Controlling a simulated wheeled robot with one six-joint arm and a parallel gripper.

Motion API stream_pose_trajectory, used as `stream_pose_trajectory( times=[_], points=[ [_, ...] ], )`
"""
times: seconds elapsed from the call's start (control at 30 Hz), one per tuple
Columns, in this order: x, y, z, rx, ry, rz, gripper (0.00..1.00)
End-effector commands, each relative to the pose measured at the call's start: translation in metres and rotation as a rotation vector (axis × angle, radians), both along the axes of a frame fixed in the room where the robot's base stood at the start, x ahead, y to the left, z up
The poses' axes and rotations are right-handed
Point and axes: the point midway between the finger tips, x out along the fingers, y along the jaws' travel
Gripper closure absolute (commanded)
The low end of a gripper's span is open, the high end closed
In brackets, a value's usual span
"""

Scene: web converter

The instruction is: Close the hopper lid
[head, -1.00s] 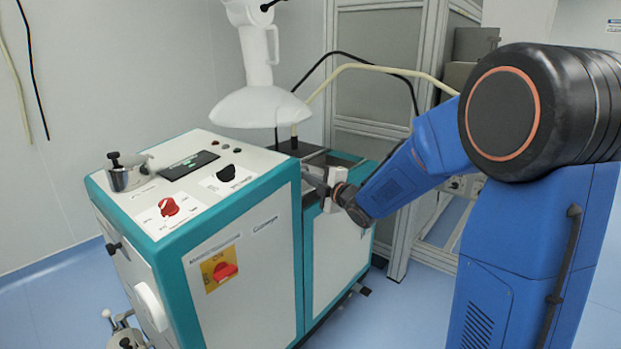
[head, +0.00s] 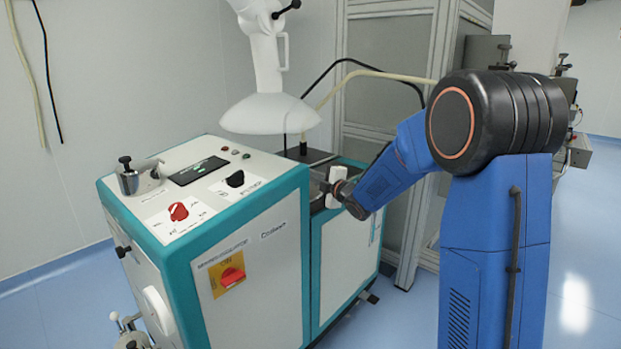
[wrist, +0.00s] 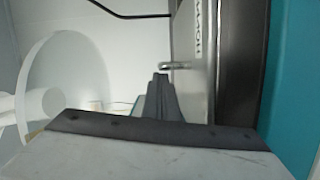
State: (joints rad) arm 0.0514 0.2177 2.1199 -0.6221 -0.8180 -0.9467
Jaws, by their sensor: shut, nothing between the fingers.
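My gripper (head: 323,186) is at the rear section of the teal and white machine (head: 240,245). In the wrist view its dark fingers (wrist: 161,82) are together and empty. Their tips are just below a small metal handle (wrist: 175,66), very close to it; I cannot tell whether they touch. The handle stands out from a light grey panel with dark lettering (wrist: 200,70), which looks like the hopper lid and seems to stand up on edge. In the head view the lid cannot be made out clearly behind the machine's top corner and my gripper.
A white bell-shaped hood (head: 270,114) hangs over the machine's rear. A metal pot with a black knob (head: 138,177) and a red knob (head: 179,211) are on the top panel. A grey frame cabinet (head: 395,95) stands behind. Blue floor is open at right.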

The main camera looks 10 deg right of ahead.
Motion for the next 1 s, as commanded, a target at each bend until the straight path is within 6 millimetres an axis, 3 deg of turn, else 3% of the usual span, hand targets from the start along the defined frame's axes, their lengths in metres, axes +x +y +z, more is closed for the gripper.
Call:
stream_pose_trajectory(
  times=[0.27,0.43,1.0],
  points=[
    [0.002,-0.003,0.0,0.0,0.0,-0.001,1.0],
    [0.014,-0.021,0.0,-0.001,-0.001,-0.003,1.0],
    [0.103,-0.144,0.0,-0.001,-0.001,-0.003,1.0]
  ],
)
